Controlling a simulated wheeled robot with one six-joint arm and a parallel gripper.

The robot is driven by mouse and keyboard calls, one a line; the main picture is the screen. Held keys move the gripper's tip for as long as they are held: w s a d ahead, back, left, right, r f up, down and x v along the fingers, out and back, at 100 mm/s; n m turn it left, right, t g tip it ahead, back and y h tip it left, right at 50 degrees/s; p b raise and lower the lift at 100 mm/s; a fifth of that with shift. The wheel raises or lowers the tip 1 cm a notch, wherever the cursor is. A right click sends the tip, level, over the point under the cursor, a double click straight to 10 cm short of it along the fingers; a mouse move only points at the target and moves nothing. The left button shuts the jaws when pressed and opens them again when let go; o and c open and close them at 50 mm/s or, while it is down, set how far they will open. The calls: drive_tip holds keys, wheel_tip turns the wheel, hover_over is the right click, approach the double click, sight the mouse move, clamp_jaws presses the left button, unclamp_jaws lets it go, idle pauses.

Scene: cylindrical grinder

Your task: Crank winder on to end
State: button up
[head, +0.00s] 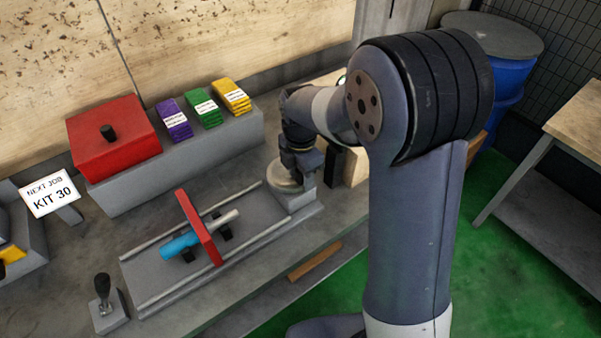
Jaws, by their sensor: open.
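The winder (283,179) appears to be the pale round disc on a grey block at the right end of the railed bed (250,208). My gripper (298,172) is open above and beside it. My wrist and gripper hide part of the disc, and any handle on it is not clear to see. I cannot tell whether the fingers touch it. A red upright plate (200,228) stands across the bed between the two rails, left of the middle. A cylinder, blue at its left end (180,244) and grey at its right, lies on dark supports and passes by the plate.
A red box with a black knob (113,137) and purple, green and yellow packs (204,107) stand on a grey ledge behind the bed. A black-knobbed lever (104,291) stands front left. A wooden block (350,167) stands right of my gripper.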

clamp_jaws()
idle(0.3)
drive_tip(key=shift+a, duration=0.1)
